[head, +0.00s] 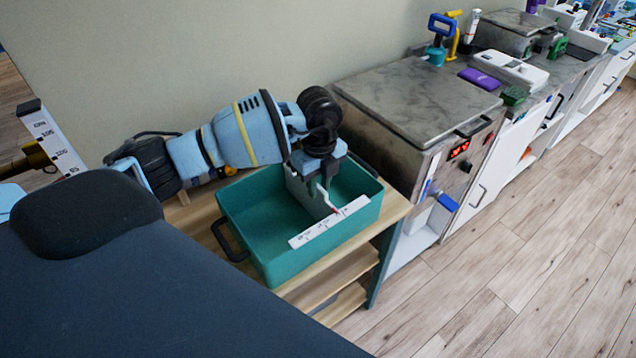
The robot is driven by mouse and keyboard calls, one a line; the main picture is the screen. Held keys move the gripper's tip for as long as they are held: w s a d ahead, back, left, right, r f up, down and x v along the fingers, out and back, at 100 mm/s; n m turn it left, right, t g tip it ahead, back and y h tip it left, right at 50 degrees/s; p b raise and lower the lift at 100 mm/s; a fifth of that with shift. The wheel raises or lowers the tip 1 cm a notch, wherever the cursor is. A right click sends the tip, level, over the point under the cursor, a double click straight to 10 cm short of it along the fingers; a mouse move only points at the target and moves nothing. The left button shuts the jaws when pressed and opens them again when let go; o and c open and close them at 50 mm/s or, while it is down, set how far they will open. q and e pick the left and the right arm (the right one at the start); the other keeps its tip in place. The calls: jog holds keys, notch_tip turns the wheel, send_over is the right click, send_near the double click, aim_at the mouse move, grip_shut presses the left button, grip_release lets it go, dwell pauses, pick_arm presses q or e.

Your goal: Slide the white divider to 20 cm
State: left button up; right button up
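The white divider (300,188) stands upright across the inside of a teal bin (252,235), splitting it into a left and a right part. A white scale strip (318,229) with dark marks runs along the bin's front rim. A small red mark shows at the divider's front end, by the strip; the numbers are too small to read. My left gripper (320,190) points down into the bin at the divider. Its two fingers show near the divider's top edge and partly hide it. I cannot tell whether they grip it. My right gripper is not in view.
The bin stands on a wooden shelf unit (395,207) with a dark handle on its left side. A metal-topped cabinet (415,95) stands close on the right. A dark padded surface (150,290) fills the lower left. Wooden floor (500,270) is clear at the lower right.

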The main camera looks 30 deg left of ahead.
pick_arm(q)
jog(key=shift+o, duration=0.5)
jog(key=shift+r, duration=0.3)
notch_tip(320, 180, up, 7)
jog(key=shift+r, duration=0.1)
